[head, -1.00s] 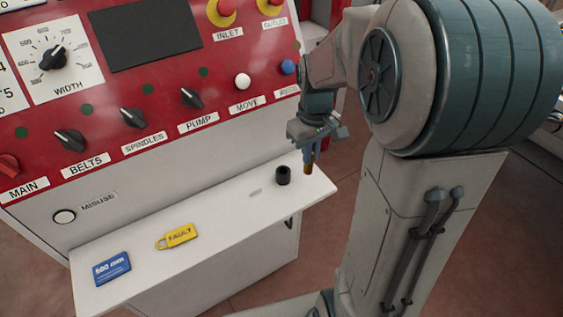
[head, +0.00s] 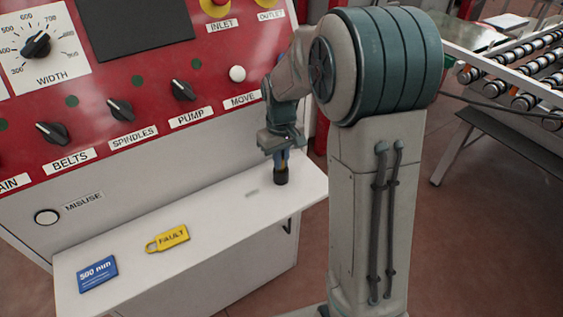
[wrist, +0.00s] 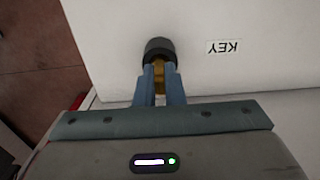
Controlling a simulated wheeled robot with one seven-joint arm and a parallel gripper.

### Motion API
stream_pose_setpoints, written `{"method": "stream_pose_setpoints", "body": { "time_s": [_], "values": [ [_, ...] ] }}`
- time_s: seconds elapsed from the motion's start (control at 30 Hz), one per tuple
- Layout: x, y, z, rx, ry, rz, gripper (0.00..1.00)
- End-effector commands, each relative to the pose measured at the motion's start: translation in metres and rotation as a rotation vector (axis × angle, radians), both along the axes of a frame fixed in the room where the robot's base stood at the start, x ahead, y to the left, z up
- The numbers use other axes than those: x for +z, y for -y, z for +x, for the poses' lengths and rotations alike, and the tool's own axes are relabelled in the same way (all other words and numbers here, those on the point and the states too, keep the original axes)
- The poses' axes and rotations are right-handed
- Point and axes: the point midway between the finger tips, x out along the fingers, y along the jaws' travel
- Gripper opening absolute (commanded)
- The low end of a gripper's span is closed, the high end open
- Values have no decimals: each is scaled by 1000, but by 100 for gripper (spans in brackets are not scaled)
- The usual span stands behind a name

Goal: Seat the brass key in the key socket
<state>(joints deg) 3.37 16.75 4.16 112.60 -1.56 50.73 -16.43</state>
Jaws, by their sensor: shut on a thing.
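My gripper (head: 281,160) is shut on the brass key (wrist: 159,76), which shows as a gold strip between the blue fingers (wrist: 159,84) in the wrist view. The black round key socket (head: 281,177) stands on the white shelf, right under the fingertips. In the wrist view the socket (wrist: 159,47) lies straight ahead of the fingers, in line with the key. The key's lower end is hidden at the socket's rim, so I cannot tell how deep it sits, if it is in at all.
The red panel (head: 150,75) with knobs rises behind.

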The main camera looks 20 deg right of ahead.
Motion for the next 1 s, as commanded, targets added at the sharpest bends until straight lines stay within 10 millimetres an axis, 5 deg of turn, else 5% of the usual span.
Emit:
{"method": "stream_pose_setpoints", "body": {
  "time_s": [0.3, 0.33, 0.4, 0.77, 1.0],
  "values": [
    [-4, 0, 0, 0, 1, 0, 0],
    [-2, 0, 0, 0, 1, 0, 17],
    [-2, 0, 0, 0, 0, 0, 31],
    [4, 0, 0, 0, 1, 0, 31],
    [44, 0, 2, -1, 8, 1, 31]
  ]
}}
